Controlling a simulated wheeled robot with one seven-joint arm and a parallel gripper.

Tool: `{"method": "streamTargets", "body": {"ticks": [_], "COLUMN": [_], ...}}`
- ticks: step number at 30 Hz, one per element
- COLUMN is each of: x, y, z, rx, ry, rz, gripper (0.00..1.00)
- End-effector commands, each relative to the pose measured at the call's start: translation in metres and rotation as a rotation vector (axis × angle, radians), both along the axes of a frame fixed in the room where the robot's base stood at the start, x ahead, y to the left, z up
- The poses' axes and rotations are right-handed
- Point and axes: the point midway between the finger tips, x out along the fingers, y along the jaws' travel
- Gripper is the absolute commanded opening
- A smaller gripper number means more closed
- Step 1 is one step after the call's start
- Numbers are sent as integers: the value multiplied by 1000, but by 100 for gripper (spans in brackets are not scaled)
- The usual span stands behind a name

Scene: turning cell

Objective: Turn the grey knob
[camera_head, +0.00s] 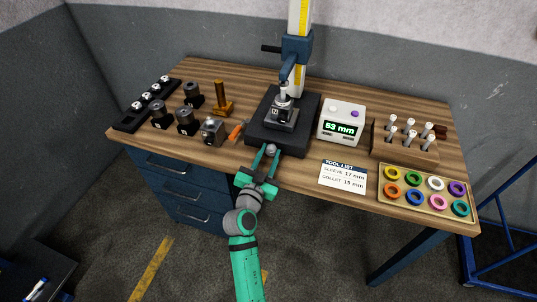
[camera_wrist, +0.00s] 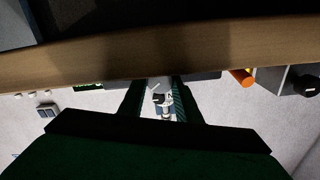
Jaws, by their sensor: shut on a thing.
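The grey knob (camera_head: 271,149) sits at the front of the black base (camera_head: 307,111) of the measuring stand, near the table's front edge. My gripper (camera_head: 268,155) reaches up from the front with its two green fingers on either side of the knob, shut on it. In the wrist view the fingers (camera_wrist: 158,92) point at the stand and a light grey part shows between them. The knob's turn angle cannot be told. The display box (camera_head: 341,123) beside the stand reads "53 mm".
An orange-handled tool (camera_head: 237,131) lies just left of the base. Several black holders (camera_head: 187,121) stand further left. A tool list card (camera_head: 343,178), a wooden rack (camera_head: 404,146) and a tray of coloured rings (camera_head: 382,202) lie to the right.

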Motion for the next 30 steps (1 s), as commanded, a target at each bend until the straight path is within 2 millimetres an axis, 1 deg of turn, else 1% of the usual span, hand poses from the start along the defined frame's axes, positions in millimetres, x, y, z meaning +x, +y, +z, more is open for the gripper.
{"method": "streamTargets", "body": {"ticks": [5,11,30], "x": [0,0,0], "y": [0,0,3], "z": [0,0,-1], "rx": [-51,-174,-713], "ry": [18,58,234], "rz": [0,0,1], "gripper": [8,8,8]}}
